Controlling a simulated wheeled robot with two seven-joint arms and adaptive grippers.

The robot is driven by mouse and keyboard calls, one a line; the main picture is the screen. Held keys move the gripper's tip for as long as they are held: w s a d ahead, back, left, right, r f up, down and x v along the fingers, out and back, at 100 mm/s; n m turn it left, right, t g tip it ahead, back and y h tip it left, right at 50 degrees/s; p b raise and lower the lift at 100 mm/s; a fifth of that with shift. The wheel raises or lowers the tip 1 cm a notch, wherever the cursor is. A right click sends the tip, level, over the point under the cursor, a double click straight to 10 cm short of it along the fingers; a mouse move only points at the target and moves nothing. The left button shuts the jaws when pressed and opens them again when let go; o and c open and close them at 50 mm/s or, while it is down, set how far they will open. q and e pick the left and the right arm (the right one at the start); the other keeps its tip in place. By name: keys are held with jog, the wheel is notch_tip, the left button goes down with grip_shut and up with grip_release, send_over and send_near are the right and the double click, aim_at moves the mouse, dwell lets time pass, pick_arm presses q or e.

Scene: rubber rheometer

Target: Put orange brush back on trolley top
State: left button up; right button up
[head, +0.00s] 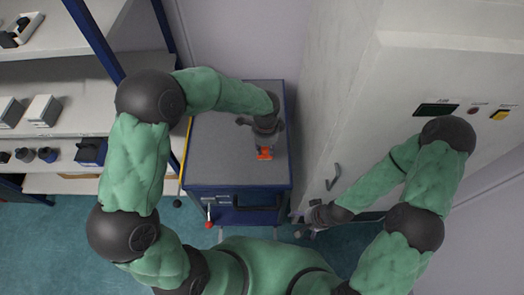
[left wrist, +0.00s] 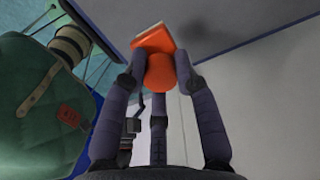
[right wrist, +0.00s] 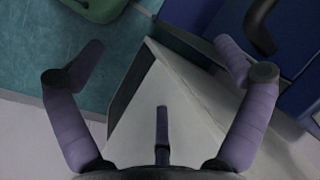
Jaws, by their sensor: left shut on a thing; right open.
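The orange brush (head: 264,153) is held by my left gripper (head: 266,142) over the grey top of the blue trolley (head: 220,165). In the left wrist view, the brush (left wrist: 157,48) sits between the fingertips of my left gripper (left wrist: 160,75), with its flat end pointing away. A grey surface with a dark edge lies beyond it; I cannot tell whether the brush touches the top. My right gripper (head: 309,222) is low, between the trolley and the white cabinet. In the right wrist view, my right gripper (right wrist: 160,70) is open with nothing between its fingers.
The large white cabinet (head: 390,80) stands on the right, with a handle and small panel. Shelves (head: 70,75) with small items stand on the left. The visible trolley top is otherwise clear. A red-tipped lever (head: 209,220) is at the trolley's front.

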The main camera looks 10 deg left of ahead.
pick_arm(q)
jog(key=f, duration=0.1)
jog(key=w+a+f, duration=0.1)
jog(key=w+f, duration=0.1)
jog(key=shift+w+a+f, duration=0.1)
jog(key=shift+w+a, duration=0.05)
jog(key=shift+a, duration=0.1)
jog(key=shift+f+b, duration=0.65)
jog(key=shift+f, duration=0.9)
jog(key=shift+f, duration=0.15)
jog(key=o, duration=1)
notch_tip(320, 180, up, 12)
jog(key=p, duration=0.2)
